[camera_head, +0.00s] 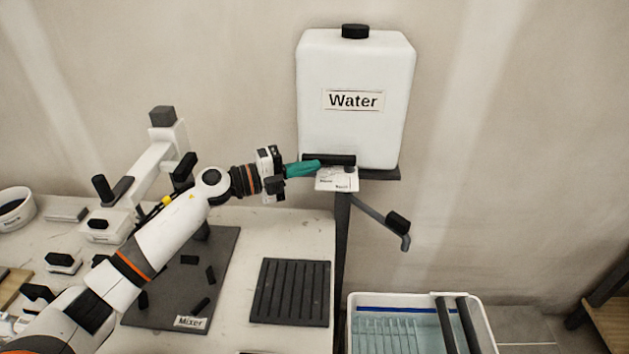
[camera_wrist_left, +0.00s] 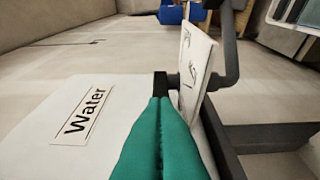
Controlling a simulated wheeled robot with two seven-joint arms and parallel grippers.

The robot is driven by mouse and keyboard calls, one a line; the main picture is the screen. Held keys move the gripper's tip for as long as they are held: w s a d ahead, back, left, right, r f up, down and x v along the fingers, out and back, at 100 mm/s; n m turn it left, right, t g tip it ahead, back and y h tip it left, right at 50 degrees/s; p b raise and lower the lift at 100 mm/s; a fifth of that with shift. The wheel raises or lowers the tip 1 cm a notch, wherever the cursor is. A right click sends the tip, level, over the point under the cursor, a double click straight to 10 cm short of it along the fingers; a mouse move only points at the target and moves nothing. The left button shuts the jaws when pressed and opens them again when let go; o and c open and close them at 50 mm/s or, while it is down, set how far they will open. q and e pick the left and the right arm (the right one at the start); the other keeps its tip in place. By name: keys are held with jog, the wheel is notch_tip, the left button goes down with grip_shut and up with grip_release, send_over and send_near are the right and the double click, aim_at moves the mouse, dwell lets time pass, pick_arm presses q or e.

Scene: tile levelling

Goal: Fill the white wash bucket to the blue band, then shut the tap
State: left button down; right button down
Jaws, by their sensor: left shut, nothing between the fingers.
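The white water tank (camera_head: 356,70) stands on a dark stand, with a black bar handle (camera_head: 335,159) at its base. My left gripper (camera_head: 318,164), with teal fingers, is shut and empty, its tips at the bar's left end; I cannot tell if they touch it. In the left wrist view the closed fingers (camera_wrist_left: 160,103) point at a small black part beside a white card. A dark spout (camera_head: 405,241) hangs down right of the stand; no stream shows from it. The white wash bucket (camera_head: 488,318) below holds pale blue water (camera_head: 398,338), seemingly below the blue band (camera_head: 390,309). My right gripper is not in view.
A white card (camera_head: 338,181) hangs under the bar. Two dark rollers (camera_head: 458,325) cross the bucket. A pale table at left carries a black ribbed tray (camera_head: 290,292) and a dark mixer board (camera_head: 215,265). A wooden shelf (camera_head: 607,322) stands at far right.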

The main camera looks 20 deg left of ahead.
pick_arm(q)
jog(key=shift+w+a+r, duration=0.1)
jog(key=shift+a+r, duration=0.05)
jog(key=shift+r, duration=0.15)
